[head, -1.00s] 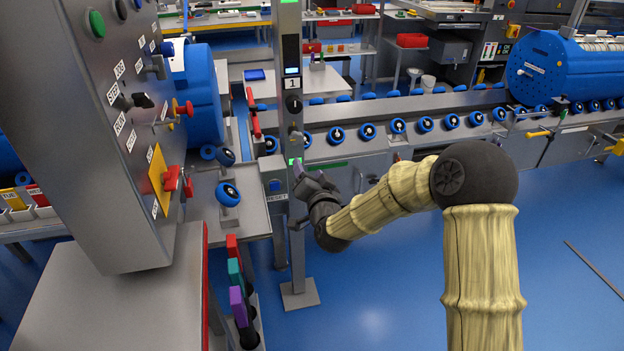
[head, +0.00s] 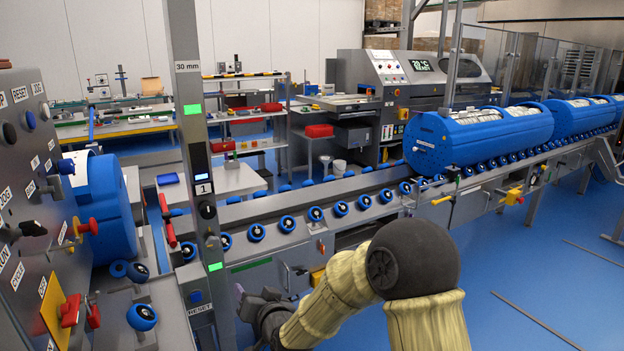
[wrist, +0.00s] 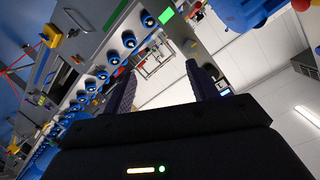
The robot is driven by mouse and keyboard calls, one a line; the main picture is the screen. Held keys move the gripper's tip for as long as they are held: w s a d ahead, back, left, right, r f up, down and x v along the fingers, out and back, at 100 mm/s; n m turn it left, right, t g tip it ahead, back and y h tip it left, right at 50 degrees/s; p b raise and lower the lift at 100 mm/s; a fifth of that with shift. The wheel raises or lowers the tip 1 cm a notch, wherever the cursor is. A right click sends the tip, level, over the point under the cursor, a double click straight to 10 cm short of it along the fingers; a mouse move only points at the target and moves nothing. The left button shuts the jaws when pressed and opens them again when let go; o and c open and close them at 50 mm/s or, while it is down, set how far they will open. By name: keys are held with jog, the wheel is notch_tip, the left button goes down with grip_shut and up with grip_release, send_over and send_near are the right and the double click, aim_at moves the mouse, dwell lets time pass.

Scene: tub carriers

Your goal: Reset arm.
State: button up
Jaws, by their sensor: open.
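My gripper (head: 256,300) is at the lower middle of the head view, just right of the grey post (head: 184,110) and below its lower green light. It seems to hold nothing. In the wrist view its two dark fingers (wrist: 160,92) stand apart with a clear gap between them. My arm, with pale ribbed links and a dark elbow, reaches in from the lower right. The post carries a small display reading 1, a dark knob and a blue button (head: 196,297) above a RESET label.
A roller conveyor (head: 300,222) with blue wheels runs behind my gripper, bearing large blue tubs (head: 480,140) at right. A grey control panel (head: 30,200) with knobs and a yellow plate stands at left. Blue floor (head: 540,270) is open at right.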

jog(key=s+d+f+n+g+h, duration=0.1)
jog(key=s+d+g+h, duration=0.1)
jog(key=d, duration=0.4)
jog(key=s+d+f+g+h, duration=0.1)
jog(key=s+d+f, duration=0.1)
jog(key=d, duration=0.3)
jog(key=s+d+f+m+g+h, duration=0.1)
jog(key=s+d+g+h, duration=0.5)
jog(key=s+d, duration=1.35)
notch_tip(320, 180, up, 16)
jog(key=g+y+p, duration=0.1)
jog(key=p, duration=1.6)
jog(key=shift+w+r, duration=0.25)
jog(key=shift+w, duration=0.1)
